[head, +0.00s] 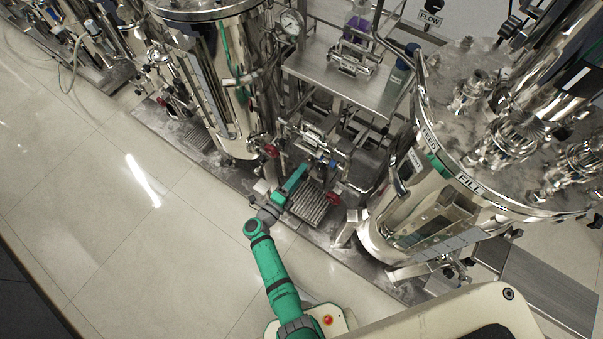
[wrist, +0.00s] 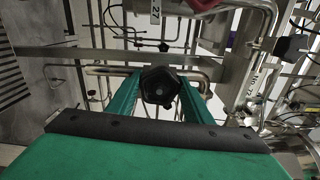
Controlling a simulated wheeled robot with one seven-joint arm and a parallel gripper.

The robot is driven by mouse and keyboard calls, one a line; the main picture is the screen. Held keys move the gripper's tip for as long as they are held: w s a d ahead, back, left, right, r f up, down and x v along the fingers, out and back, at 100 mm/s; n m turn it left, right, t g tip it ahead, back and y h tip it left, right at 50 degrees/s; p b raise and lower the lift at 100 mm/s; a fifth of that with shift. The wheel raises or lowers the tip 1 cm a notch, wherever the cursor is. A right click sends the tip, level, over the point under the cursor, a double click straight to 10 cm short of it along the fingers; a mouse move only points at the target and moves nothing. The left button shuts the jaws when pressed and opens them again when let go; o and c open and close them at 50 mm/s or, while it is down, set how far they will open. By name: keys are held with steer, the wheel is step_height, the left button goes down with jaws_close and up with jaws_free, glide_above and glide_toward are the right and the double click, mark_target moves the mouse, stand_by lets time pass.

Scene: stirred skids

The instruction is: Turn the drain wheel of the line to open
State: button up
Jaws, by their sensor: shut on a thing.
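My gripper (head: 303,168) reaches low into the pipework between two steel tanks in the head view. In the wrist view its two green fingers (wrist: 160,80) stand on either side of a dark, lobed wheel (wrist: 159,92) and are shut on it. The wheel faces the wrist camera, in front of a horizontal pipe. In the head view the held wheel is hidden or too small to make out. No drain label is readable, and I cannot tell the wheel's open or shut position.
Red handwheels sit close by, one above left (head: 271,150) and one at lower right (head: 333,197). A ribbed grate (head: 310,203) lies below my gripper. The left tank (head: 222,85) and right tank (head: 440,215) flank it. A tag (wrist: 155,14) reads 27. Floor at left is clear.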

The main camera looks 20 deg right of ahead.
steer(key=n, duration=0.6)
steer(key=shift+a+f+n, duration=0.2)
steer(key=shift+a+n, duration=0.1)
steer(key=shift+n, duration=0.1)
steer(key=n, duration=0.6)
steer(key=shift+n, duration=0.4)
steer(key=o, duration=1)
steer(key=shift+d, duration=0.15)
